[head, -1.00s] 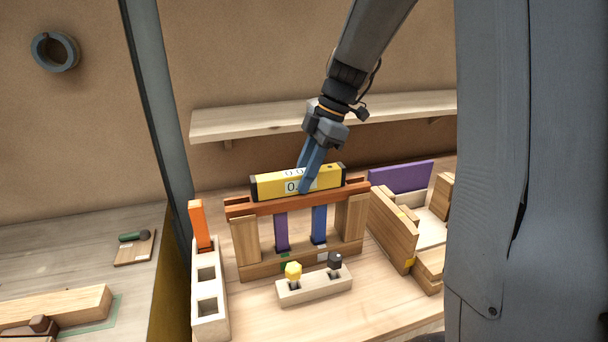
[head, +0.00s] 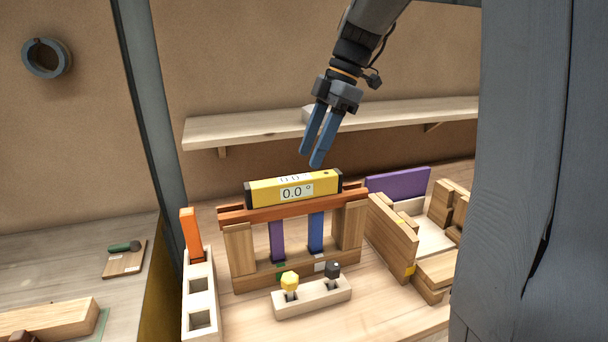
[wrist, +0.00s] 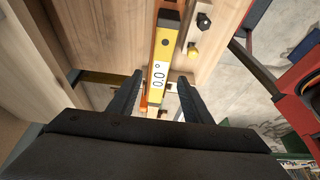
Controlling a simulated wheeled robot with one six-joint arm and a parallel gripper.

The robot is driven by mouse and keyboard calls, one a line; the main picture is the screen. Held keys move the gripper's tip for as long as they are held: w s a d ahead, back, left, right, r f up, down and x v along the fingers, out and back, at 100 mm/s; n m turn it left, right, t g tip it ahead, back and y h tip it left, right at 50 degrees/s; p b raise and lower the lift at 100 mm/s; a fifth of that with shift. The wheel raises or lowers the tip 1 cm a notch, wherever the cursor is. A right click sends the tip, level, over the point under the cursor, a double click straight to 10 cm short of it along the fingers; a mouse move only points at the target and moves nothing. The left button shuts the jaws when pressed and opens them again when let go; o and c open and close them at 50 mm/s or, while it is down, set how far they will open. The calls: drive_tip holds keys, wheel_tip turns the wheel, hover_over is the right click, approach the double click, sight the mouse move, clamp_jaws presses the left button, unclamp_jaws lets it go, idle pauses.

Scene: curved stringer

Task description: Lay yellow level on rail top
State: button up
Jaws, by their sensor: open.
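The yellow level (head: 262,193) lies along the reddish-brown rail top (head: 290,211) of the wooden frame, and its display reads 0.0°. It also shows in the wrist view (wrist: 164,46), below and between my fingers. My gripper (head: 313,152) is open and empty, a little above the level and apart from it. In the wrist view my gripper (wrist: 155,92) has its two dark fingers spread on either side of the level's line. The rail top is partly hidden by the level in the head view.
A purple post (head: 276,241) and a blue post (head: 316,232) stand under the rail. A block with yellow and black knobs (head: 312,298) sits in front. A pale block with an orange piece (head: 192,235) stands left. Wooden parts (head: 393,238) are at right; a shelf (head: 240,129) runs behind.

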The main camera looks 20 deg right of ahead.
drive_tip(key=shift+b+v, duration=0.35)
drive_tip(key=shift+v, duration=1.55)
